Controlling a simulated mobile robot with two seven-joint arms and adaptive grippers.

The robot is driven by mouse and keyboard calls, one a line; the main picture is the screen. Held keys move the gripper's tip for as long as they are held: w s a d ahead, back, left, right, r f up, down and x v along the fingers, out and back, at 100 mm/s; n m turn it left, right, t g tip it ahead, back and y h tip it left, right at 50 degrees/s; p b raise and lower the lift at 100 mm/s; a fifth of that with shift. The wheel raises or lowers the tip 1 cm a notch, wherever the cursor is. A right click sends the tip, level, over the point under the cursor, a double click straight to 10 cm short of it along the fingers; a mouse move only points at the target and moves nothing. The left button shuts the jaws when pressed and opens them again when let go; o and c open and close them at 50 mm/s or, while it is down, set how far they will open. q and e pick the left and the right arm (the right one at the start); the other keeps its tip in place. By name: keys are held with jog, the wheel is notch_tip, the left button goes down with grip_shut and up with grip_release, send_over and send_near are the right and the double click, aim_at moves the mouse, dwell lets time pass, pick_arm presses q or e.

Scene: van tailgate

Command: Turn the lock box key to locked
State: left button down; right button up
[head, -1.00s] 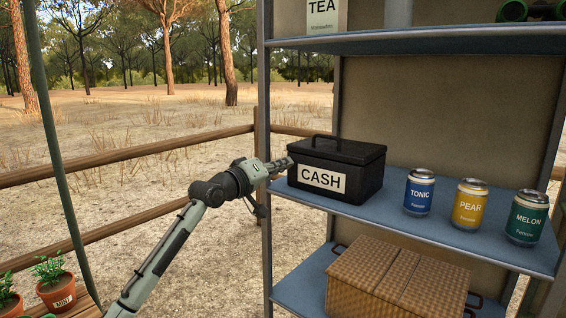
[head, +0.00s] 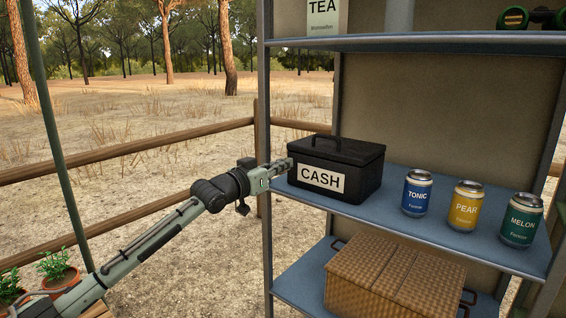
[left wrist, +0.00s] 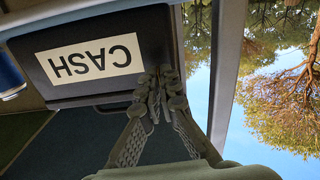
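The lock box is a black cash box (head: 350,165) with a top handle and a white CASH label, on the shelf's middle board. In the left wrist view the box (left wrist: 150,62) appears upside down. My left gripper (head: 284,166) reaches the left end of the box. In the left wrist view its fingers (left wrist: 160,80) are close together at the box's edge beside the label. The key itself is hidden behind the fingers, so its angle cannot be read. The fingers look shut on it. My right gripper is in neither view.
Tonic (head: 417,193), pear (head: 465,206) and melon (head: 521,220) cans stand right of the box. A wicker basket (head: 395,283) sits on the board below. The shelf's upright post (head: 264,120) is close to my left gripper. A tea packet (head: 326,18) stands above.

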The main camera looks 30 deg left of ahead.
pick_arm(q)
jog(key=shift+m, duration=0.3)
jog(key=c, duration=1.8)
grip_release()
jog(key=shift+s+a, duration=0.15)
jog(key=shift+s, duration=1.85)
jog(key=shift+s+a, duration=0.15)
jog(key=shift+s, duration=1.85)
jog(key=shift+s+a, duration=0.15)
jog(key=shift+s, duration=1.85)
